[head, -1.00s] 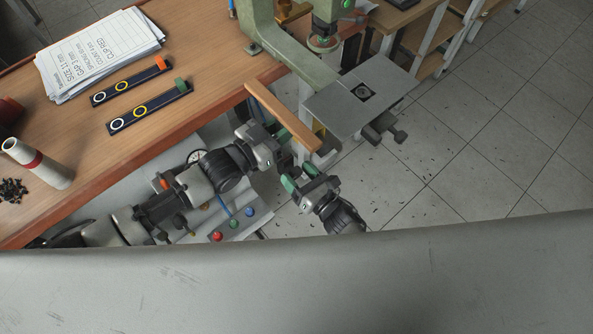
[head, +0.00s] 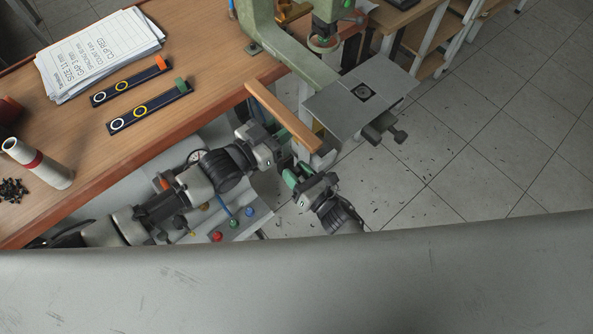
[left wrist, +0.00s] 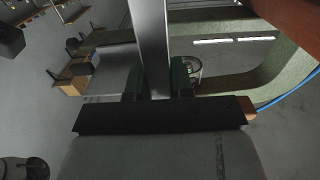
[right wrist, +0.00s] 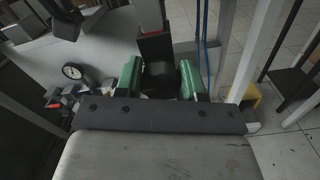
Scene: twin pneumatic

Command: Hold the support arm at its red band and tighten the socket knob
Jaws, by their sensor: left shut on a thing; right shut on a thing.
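My left gripper (head: 277,152) is low in front of the bench, below the wooden strip. In the left wrist view its green fingers (left wrist: 157,82) are shut on a grey metal bar, the support arm (left wrist: 151,40). No red band shows between those fingers. My right gripper (head: 294,174) is just right of and below the left one. In the right wrist view its green fingers (right wrist: 161,80) are shut on a round black knob, the socket knob (right wrist: 160,76). The fingertips hide the knob's sides.
A wooden strip (head: 283,117) and a grey plate (head: 360,95) of the green press overhang the grippers. A panel with coloured buttons (head: 232,224) lies below the left arm. The bench holds papers (head: 100,55) and two dark gauge strips (head: 150,107). Open floor lies right.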

